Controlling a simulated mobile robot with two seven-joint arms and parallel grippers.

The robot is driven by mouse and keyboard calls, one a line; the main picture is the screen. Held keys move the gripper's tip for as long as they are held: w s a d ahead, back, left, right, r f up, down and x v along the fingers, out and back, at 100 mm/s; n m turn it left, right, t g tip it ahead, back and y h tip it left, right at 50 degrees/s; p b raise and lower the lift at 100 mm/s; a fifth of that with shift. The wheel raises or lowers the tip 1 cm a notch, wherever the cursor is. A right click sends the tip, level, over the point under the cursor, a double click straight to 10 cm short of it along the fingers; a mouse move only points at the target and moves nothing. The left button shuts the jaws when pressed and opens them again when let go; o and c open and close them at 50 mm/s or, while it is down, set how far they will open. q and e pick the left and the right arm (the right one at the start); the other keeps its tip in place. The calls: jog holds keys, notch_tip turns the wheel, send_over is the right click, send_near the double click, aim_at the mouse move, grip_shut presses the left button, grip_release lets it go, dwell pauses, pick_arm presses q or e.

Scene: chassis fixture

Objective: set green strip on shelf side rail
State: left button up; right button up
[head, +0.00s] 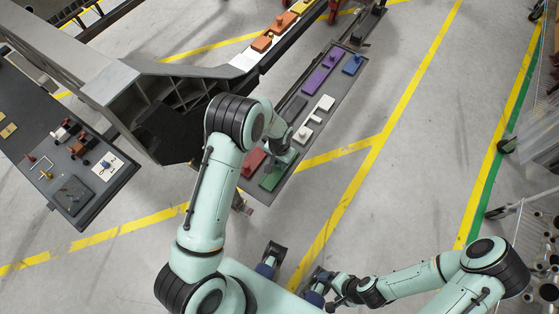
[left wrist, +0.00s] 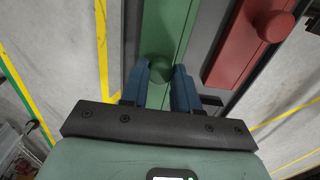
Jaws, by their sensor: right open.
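The green strip (head: 271,178) lies at the near end of a long grey tray (head: 313,139), with a round green knob on its top. In the left wrist view the green strip (left wrist: 168,25) runs away from me. My left gripper (left wrist: 160,75) has its two blue fingers on either side of the knob, close against it. In the head view, my left gripper (head: 283,158) is over the strip and partly hidden by my arm. My right gripper (head: 291,281) is open and empty near the bottom. A grey shelf-like frame (head: 128,82) stands at upper left; I cannot tell which part is its side rail.
A red strip (head: 253,161) lies beside the green one and shows in the left wrist view (left wrist: 248,42). White, purple and blue pieces lie farther along the tray. Orange pieces (head: 262,43) sit on a dark beam. A dark table (head: 45,130) with small parts stands left.

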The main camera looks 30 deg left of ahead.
pick_arm(q)
jog(key=shift+r+p, duration=1.25)
jog(key=shift+r, duration=0.65)
grip_shut()
notch_tip(320, 180, up, 5)
jog(key=p, duration=0.3)
jog(key=shift+r, duration=0.1)
pick_arm(e)
notch_tip(320, 180, up, 6)
jog(key=w, duration=0.2)
jog(key=shift+f, duration=0.15)
jog(key=shift+w, duration=0.1)
